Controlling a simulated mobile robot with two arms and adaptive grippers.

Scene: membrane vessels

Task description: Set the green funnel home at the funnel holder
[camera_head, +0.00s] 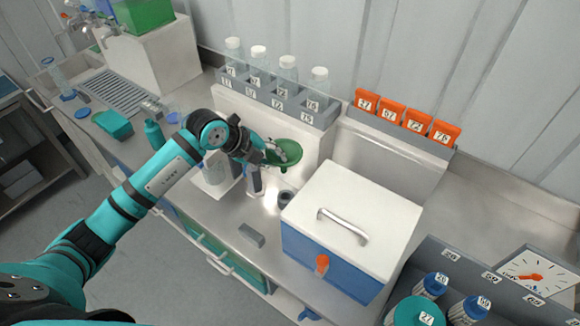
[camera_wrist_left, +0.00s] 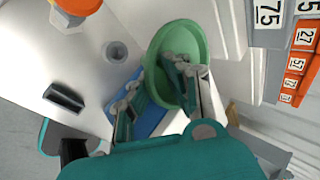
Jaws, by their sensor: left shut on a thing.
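The green funnel (camera_head: 284,154) is held above the counter, in front of the bottle rack. My left gripper (camera_head: 270,155) is shut on its wall. In the left wrist view the funnel (camera_wrist_left: 158,58) is tilted with its wide mouth showing, one finger inside it and the other outside. The fingers of my left gripper (camera_wrist_left: 158,90) hide part of it. A small dark round socket (camera_head: 286,198) stands on the counter below the funnel, apart from it. It also shows in the left wrist view (camera_wrist_left: 117,52). I cannot tell for sure that it is the funnel holder.
A white-lidded blue cooler box (camera_head: 350,226) stands right of the socket. A grey block (camera_head: 251,236) lies near the counter's front edge. Capped bottles stand in a numbered rack (camera_head: 293,109) behind, beside orange numbered blocks (camera_head: 415,121). A teal bottle (camera_head: 153,134) stands to the left.

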